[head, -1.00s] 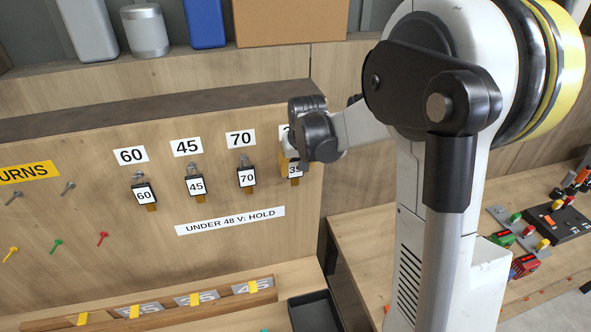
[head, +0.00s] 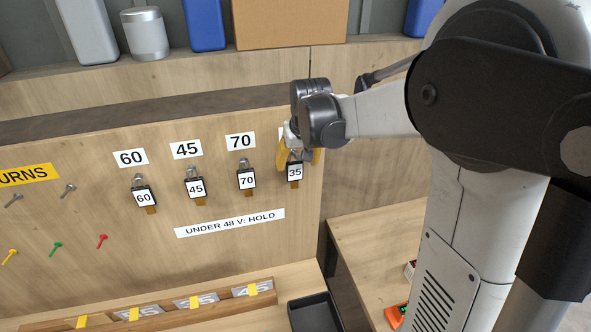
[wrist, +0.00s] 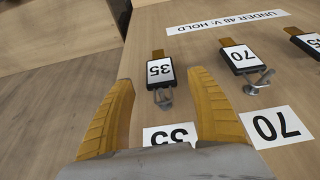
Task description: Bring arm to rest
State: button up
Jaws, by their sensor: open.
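My gripper (head: 298,153) is in front of the wooden panel (head: 80,205), at the hook of the tag marked 35 (head: 294,172). In the wrist view my gripper (wrist: 170,85) has its two yellow fingers wide apart and nothing between them at their tips. The 35 tag (wrist: 159,70) hangs on its hook (wrist: 163,98) just beyond the fingers, apart from them. My wrist hides most of the 35 label above that hook in the head view; the label (wrist: 168,134) shows partly in the wrist view.
Tags marked 60 (head: 144,197), 45 (head: 196,187) and 70 (head: 246,178) hang to the left. A sign (head: 230,222) reads "UNDER 48 V: HOLD". A black tray (head: 315,313) sits below. A cardboard box (head: 290,22) stands on the shelf above.

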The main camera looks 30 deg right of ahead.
jog(key=v, duration=0.6)
jog(key=s+a+f+t+b, duration=0.1)
jog(key=s+a+f+b, duration=0.3)
jog(key=s+f+b, duration=0.3)
jog(key=s+a+f+n+t+b, duration=0.1)
jog(key=s+a+f+b, duration=0.2)
jog(key=s+f+b, duration=0.4)
jog(key=s+a+f+n+b, duration=0.1)
jog(key=s+a+f+b, duration=0.3)
jog(key=f+b, duration=1.7)
jog(key=s+f, duration=0.3)
jog(key=shift+s+a+t+y+b, duration=0.2)
jog(key=shift+a+t+y+b, duration=0.15)
jog(key=shift+t+y, duration=0.05)
jog(key=shift+r, duration=0.1)
